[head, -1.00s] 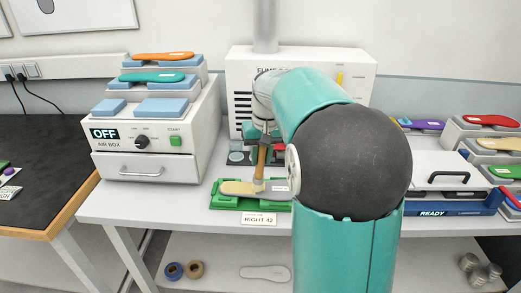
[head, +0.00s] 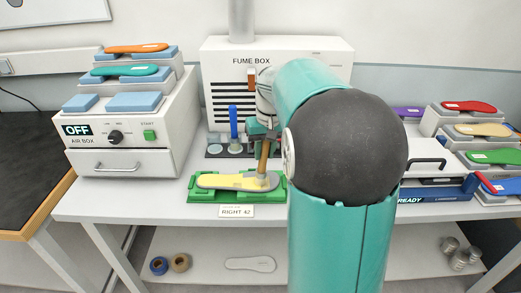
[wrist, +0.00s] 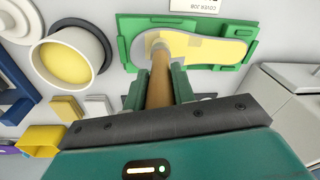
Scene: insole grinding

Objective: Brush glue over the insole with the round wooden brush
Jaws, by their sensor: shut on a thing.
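The insole (head: 222,181) lies flat in a green holder (head: 202,197) on the bench, with much of its top yellow and grey showing near its edges. My gripper (head: 264,135) is shut on the round wooden brush (head: 263,163), above the right part of the insole. The brush handle (wrist: 159,85) also shows between the jaws in the wrist view. Its pale head is down at one end of the insole (wrist: 203,47) and appears to touch it. A pot of yellow glue (wrist: 68,64) stands beside the holder in the wrist view. My arm hides that pot in the head view.
The air box (head: 128,140), marked OFF, stands left, and the fume box (head: 300,62) stands behind. A blue-handled tool (head: 234,122) stands upright behind the holder. A card reading RIGHT 42 (head: 236,211) lies in front. Coloured insoles (head: 470,106) sit on stands at right.

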